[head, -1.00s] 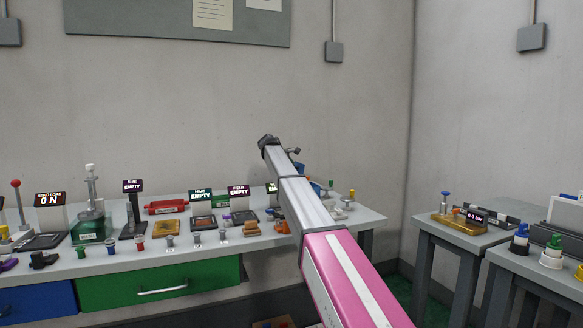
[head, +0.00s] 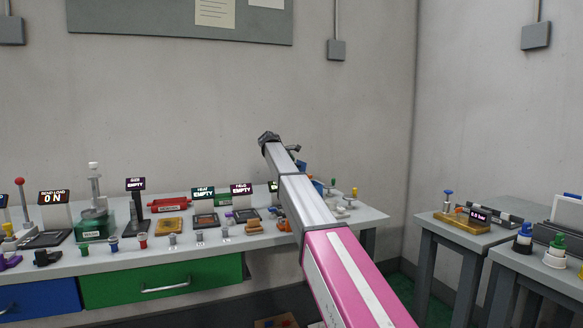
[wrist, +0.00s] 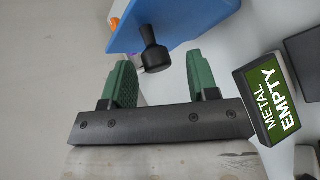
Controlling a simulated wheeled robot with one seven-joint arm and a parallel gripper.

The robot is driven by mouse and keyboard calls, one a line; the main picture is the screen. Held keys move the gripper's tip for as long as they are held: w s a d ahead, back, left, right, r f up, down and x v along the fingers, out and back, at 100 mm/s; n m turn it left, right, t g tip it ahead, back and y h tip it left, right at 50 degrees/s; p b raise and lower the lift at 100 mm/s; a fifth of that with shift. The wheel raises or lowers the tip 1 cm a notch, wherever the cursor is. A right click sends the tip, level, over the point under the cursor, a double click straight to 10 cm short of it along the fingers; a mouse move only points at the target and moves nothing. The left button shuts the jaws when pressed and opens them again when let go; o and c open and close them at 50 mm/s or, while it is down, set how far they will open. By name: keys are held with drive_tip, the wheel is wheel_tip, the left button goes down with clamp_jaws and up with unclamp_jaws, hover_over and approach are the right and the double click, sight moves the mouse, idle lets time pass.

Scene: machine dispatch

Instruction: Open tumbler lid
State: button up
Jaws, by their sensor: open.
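In the wrist view a blue panel (wrist: 175,22), which looks like the tumbler lid, carries a black rounded knob (wrist: 153,52) on a short neck. My gripper (wrist: 159,62) is open, with its two green fingers on either side of the knob. A gap shows between the knob and each finger, so nothing is held.
A green-screened "METAL EMPTY" sign (wrist: 270,100) stands close to the right finger. The grey bench (head: 130,262) is crowded with small machines, signs and parts. A side table (head: 435,230) with a blue-handled valve (head: 448,192) stands to the right, with floor between.

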drive_tip(key=v, duration=0.9)
drive_tip(key=shift+s+a, duration=0.15)
drive_tip(key=shift+s, duration=0.05)
